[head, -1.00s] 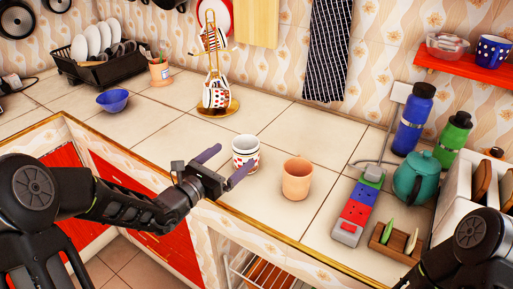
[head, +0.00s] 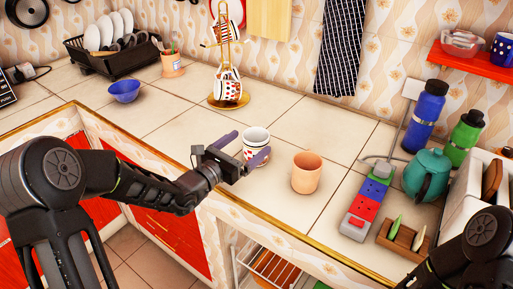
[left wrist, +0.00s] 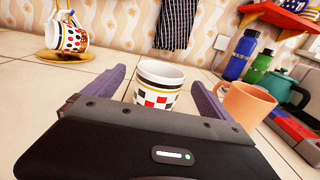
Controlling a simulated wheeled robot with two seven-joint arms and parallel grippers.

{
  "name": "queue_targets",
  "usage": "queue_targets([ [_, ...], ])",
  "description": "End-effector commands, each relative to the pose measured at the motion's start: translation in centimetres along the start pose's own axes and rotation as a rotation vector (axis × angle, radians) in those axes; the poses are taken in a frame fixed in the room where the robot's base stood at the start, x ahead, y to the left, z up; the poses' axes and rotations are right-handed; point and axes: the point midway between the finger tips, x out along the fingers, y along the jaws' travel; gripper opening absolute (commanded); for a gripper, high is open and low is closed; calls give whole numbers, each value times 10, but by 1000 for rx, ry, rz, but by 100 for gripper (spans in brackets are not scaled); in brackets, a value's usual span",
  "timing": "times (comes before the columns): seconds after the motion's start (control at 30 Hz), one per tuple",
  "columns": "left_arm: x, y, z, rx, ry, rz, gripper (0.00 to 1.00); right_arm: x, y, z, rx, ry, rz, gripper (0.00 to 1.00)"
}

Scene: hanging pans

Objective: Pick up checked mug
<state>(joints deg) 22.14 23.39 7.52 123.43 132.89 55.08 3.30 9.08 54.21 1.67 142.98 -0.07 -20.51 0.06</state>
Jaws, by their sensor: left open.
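The checked mug (head: 256,143) is white with a black, red and white checked band and stands upright on the tiled counter. My left gripper (head: 248,150) is open, with its purple fingers on either side of the mug and part of the mug hidden behind the gripper. In the left wrist view the mug (left wrist: 159,88) stands between the two fingers (left wrist: 158,100), with gaps on both sides, so it is not gripped. My right gripper is not in view; only part of my right arm shows at the lower right.
A peach cup (head: 306,172) stands just right of the left gripper; in the left wrist view it (left wrist: 246,107) is close to the right finger. A red and blue power strip (head: 366,205) and teal teapot (head: 427,174) lie farther right. A mug rack (head: 228,90) stands behind. The counter's left middle is clear.

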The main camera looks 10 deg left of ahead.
Motion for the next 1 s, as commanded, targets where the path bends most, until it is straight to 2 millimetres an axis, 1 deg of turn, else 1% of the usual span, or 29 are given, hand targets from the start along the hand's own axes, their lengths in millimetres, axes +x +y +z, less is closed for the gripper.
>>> queue_targets([
  [0.23,35,-2,1,-1,-1,-3,95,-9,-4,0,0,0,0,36],
  [0.37,47,-1,0,-1,0,-1,95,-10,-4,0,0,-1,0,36],
  [0.97,48,-1,-1,0,0,0,95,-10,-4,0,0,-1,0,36],
  [1.0,48,-1,-1,0,0,0,94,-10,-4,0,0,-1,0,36],
])
